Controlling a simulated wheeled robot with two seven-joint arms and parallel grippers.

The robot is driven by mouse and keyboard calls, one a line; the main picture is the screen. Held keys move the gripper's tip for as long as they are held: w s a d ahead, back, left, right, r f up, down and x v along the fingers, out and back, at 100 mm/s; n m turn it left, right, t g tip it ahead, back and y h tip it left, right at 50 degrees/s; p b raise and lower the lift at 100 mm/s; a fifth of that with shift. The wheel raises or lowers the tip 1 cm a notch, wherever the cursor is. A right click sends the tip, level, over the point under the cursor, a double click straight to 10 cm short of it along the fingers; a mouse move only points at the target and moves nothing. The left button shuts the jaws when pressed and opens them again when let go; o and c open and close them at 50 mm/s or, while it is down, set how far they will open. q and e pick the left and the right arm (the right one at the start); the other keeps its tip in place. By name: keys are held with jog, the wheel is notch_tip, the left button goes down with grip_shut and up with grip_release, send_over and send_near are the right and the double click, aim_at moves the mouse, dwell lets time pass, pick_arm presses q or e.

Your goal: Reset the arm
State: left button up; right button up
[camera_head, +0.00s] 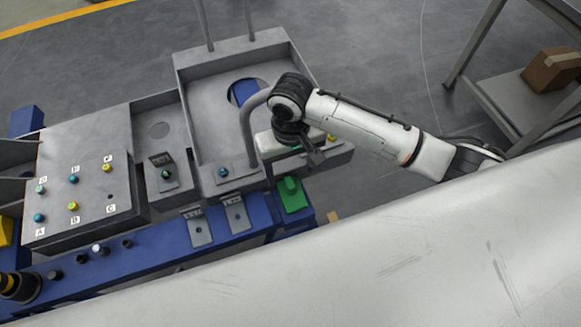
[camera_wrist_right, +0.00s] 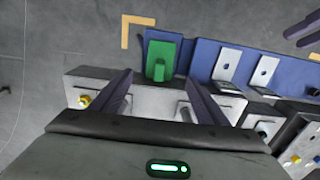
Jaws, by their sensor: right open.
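My right arm (camera_head: 375,128) reaches in from the right in the head view, with its elbow bent. Its gripper (camera_head: 312,152) hangs over the front right edge of the grey tray fixture (camera_head: 235,50), partly hidden by the wrist. In the right wrist view the two dark fingers (camera_wrist_right: 162,100) are apart with nothing between them. They point toward a green block (camera_wrist_right: 161,58) on the blue frame, which also shows in the head view (camera_head: 291,194). I cannot tell whether the fingers touch the fixture's edge.
A panel with several coloured knobs (camera_head: 90,190) stands at the left on a blue frame (camera_head: 150,250). A curved grey handle (camera_head: 246,130) rises beside my wrist. A shelf with a cardboard box (camera_head: 550,70) stands at the upper right. Open floor lies between.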

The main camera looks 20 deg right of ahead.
jog(key=s+a+n+t+y, duration=0.2)
jog(key=s+a+y, duration=0.15)
jog(key=s, duration=0.45)
jog(key=s+d+r+t+h, duration=0.2)
jog(key=s+d+h, duration=0.1)
jog(key=s+d, duration=0.8)
jog(key=w+a+f+t+y, duration=0.2)
jog(key=w+a+f+t, duration=0.1)
jog(key=f, duration=0.9)
jog(key=w+t, duration=0.1)
jog(key=w, duration=0.1)
jog(key=shift+w+t, duration=0.3)
